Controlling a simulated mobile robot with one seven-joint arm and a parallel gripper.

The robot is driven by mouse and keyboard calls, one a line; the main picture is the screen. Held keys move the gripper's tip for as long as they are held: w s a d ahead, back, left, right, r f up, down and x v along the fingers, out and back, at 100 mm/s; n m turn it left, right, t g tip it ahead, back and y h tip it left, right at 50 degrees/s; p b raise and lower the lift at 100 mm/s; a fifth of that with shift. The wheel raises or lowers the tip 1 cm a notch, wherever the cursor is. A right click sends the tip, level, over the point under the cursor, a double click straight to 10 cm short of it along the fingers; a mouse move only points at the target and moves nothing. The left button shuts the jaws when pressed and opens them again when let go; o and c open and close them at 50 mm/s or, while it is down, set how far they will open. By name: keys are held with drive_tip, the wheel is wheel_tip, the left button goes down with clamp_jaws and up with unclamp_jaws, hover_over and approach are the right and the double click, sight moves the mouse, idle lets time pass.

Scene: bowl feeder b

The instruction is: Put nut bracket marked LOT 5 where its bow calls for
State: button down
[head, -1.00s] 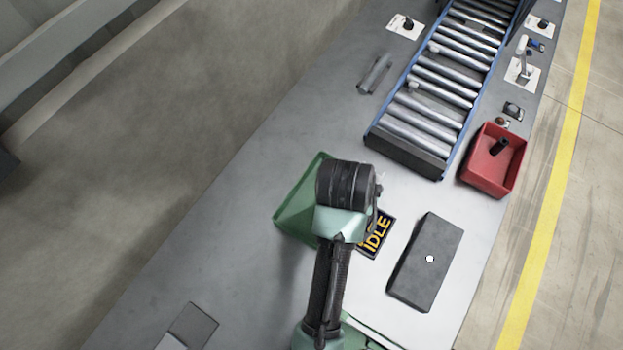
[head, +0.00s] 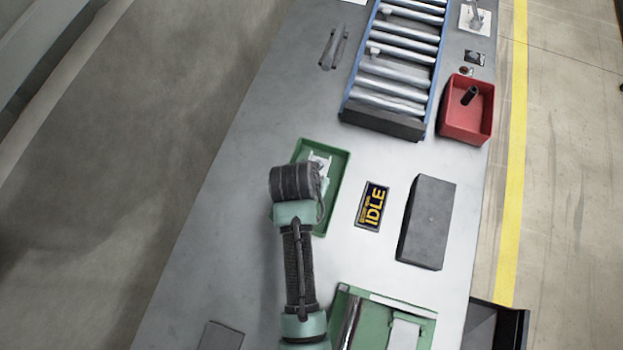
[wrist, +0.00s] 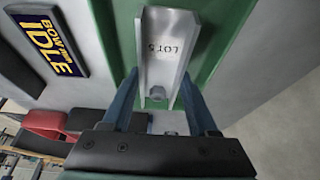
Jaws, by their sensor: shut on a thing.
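The nut bracket (wrist: 165,60) is a pale metal channel marked LOT 5, with a small nut-like lump near its lower end. My gripper (wrist: 160,88) is shut on it, with one blue finger on each side. In the head view a pale part, likely the bracket, shows beside my wrist over the green tray (head: 340,160); I cannot tell whether it touches the tray. The sign (head: 372,206) lies right of the tray and reads IDLE in yellow on dark. In the wrist view the sign (wrist: 48,48) reads BOW above IDLE.
A dark grey block (head: 427,222) stands right of the sign. A red bin (head: 481,118) holds a black part, beside a roller conveyor (head: 395,70). A second green tray (head: 372,328) is near the front. The table left of my arm is mostly clear.

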drive_tip(key=shift+f, duration=0.8)
drive_tip(key=shift+f, duration=0.2)
drive_tip(key=shift+c, duration=0.9)
unclamp_jaws()
